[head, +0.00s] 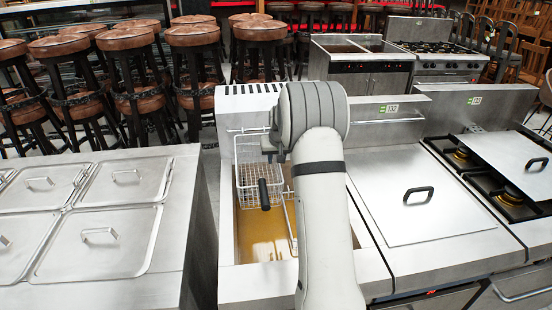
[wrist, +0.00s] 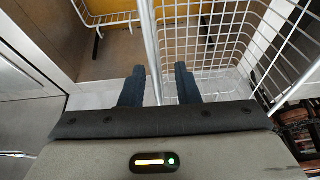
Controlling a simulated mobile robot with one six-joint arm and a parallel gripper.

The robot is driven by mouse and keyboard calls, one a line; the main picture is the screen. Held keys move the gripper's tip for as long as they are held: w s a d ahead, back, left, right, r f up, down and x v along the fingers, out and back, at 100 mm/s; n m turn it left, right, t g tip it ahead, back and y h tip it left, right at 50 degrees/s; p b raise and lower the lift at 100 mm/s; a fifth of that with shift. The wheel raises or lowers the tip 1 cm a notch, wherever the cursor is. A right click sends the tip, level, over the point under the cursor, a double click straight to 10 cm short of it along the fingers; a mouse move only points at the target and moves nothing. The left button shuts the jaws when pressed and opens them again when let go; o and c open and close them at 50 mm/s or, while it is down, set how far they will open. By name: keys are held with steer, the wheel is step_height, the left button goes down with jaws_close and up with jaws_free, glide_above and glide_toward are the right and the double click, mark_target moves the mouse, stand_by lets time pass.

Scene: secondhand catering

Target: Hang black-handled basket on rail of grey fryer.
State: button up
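The wire basket (head: 250,180) with the black handle (head: 264,193) is at the rear left of the grey fryer (head: 240,285), above the oil. It is just below the fryer's rail (head: 245,130); I cannot tell if it hooks on it. In the head view my arm hides part of the basket and rail, and my fingertips. In the wrist view my gripper (wrist: 158,85) has its fingers apart, with a thin pale rod (wrist: 150,45) passing between them. Mesh of a basket (wrist: 235,75) lies just right of the fingers. I cannot tell whether the rod is rail or basket wire.
Other wire framing (head: 291,225) stands over the oil (head: 262,235), partly behind my arm. A lidded counter (head: 200,225) is at the left. A closed flat lid (head: 400,215) covers the unit at the right. Stools (head: 190,60) stand behind.

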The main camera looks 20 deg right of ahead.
steer(key=shift+s+f, duration=0.1)
